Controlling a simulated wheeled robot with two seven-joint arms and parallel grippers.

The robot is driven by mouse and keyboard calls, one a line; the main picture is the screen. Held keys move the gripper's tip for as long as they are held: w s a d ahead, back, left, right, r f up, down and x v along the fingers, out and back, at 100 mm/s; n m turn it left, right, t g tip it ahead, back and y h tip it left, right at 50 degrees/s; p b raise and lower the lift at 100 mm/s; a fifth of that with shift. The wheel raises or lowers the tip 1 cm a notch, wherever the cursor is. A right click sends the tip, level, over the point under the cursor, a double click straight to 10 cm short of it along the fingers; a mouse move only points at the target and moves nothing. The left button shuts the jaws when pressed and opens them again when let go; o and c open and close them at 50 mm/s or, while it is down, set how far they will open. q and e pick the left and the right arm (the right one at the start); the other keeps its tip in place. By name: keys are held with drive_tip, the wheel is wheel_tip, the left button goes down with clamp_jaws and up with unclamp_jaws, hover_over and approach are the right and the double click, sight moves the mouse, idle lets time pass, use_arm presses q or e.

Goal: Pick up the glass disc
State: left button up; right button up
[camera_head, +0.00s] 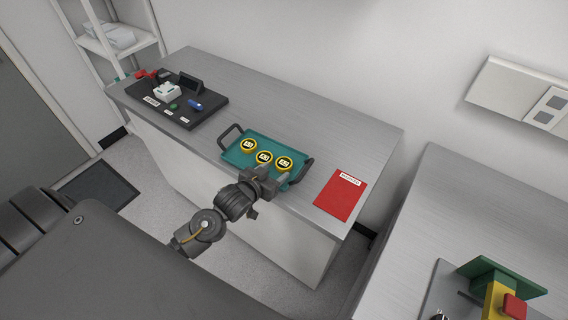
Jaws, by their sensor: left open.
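A teal tray (238,157) with dark handles lies on the grey bench top. In it are three round yellow-rimmed pieces with dark centres and pale labels: a left one (248,145), a middle one (265,157) and a right one (285,163). I cannot tell which of them, if any, is the glass disc. My left gripper (272,176) is open at the tray's near edge, just below the middle and right pieces in the picture. It hides part of that edge. My right gripper is not in view.
A black board (180,118) with small instruments lies at the bench's left end. A red labelled sheet (341,196) lies right of the tray. The bench behind the tray is clear. A second bench (470,210) at the right holds a green, yellow and red device (498,285).

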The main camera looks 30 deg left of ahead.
sight(281, 166)
use_arm(q)
drive_tip(key=p+x, duration=0.1)
drive_tip(key=x, duration=0.3)
drive_tip(key=shift+c, duration=0.3)
drive_tip(key=c, duration=0.6)
drive_tip(key=shift+r, duration=0.1)
